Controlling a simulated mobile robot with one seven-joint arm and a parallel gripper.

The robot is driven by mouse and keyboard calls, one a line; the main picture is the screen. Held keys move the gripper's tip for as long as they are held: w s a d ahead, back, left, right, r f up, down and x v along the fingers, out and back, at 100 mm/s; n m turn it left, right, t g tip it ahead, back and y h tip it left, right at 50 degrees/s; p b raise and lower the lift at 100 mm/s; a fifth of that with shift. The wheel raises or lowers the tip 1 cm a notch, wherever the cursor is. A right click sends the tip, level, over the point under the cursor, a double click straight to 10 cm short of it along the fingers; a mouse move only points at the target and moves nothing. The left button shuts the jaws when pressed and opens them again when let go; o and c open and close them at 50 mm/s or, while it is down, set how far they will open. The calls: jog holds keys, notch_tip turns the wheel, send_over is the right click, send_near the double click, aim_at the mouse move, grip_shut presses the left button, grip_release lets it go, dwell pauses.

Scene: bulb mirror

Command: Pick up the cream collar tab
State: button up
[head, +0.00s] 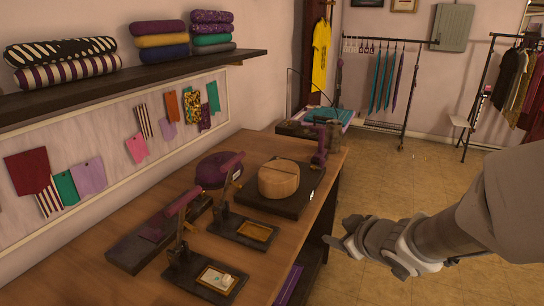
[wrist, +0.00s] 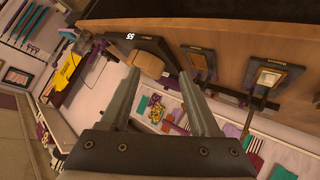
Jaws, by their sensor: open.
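I cannot pick out a cream collar tab for certain. A pale cream piece (head: 217,278) lies in the framed bed of the nearest hand press (head: 185,262) on the workbench; it is too small to identify. My gripper (head: 338,243) is in the air to the right of the bench edge, apart from everything. In the wrist view my gripper (wrist: 160,74) has its two fingers spread, with nothing between them.
The wooden bench (head: 150,192) holds a second press (head: 258,230), a round tan block (head: 278,179) on a dark base, and a purple cushion (head: 215,170). Fabric swatches (head: 90,177) hang on the wall board. Garment racks (head: 402,92) stand at the back. The floor right of the bench is mostly clear.

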jog(key=s+a+f+n+g+y, duration=0.2)
jog(key=a+f+y, duration=0.2)
jog(key=a+f, duration=0.2)
jog(key=n+g+y+b, duration=0.2)
jog(key=g+y, duration=0.1)
jog(key=y, duration=0.2)
send_near(227, 277)
jog(key=shift+n, duration=0.3)
jog(key=b+x, duration=0.1)
jog(key=x, duration=0.1)
jog(key=b+x, duration=0.1)
jog(key=x, duration=0.2)
jog(key=shift+w+f+b, duration=0.1)
jog(key=shift+f+b, duration=0.2)
jog(key=shift+f, duration=0.05)
jog(key=shift+r+b+x, duration=0.15)
jog(key=shift+b+x, duration=0.2)
jog(key=shift+x, duration=1.1)
jog(key=shift+r+b+x, duration=0.15)
jog(key=shift+b+x, duration=0.15)
jog(key=shift+x, duration=1.2)
jog(key=shift+a, duration=0.1)
grip_shut()
